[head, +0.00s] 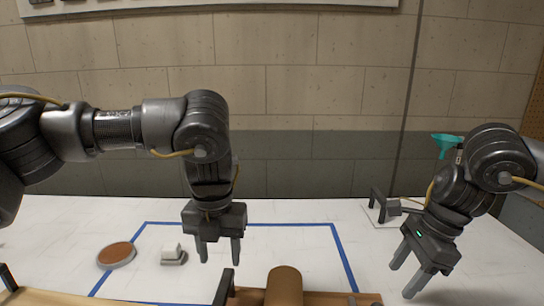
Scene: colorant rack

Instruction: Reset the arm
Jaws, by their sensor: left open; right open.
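My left gripper (219,250) hangs pointing down over the white table (60,225), just right of a small white block. Its two fingers are apart with nothing between them. My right gripper (406,275) is tilted down and to the left at the right side of the table. Its fingers are also apart and empty. Both arms are raised, the left one stretched in from the left edge and the right one bent at the right edge.
A round brown-topped disc (116,254) and a white block on a grey base (172,254) lie at the left. Blue tape (290,225) marks the table. A brown cylinder (284,287) stands at the front. A teal funnel (447,142) and a small black stand (378,206) are at the right.

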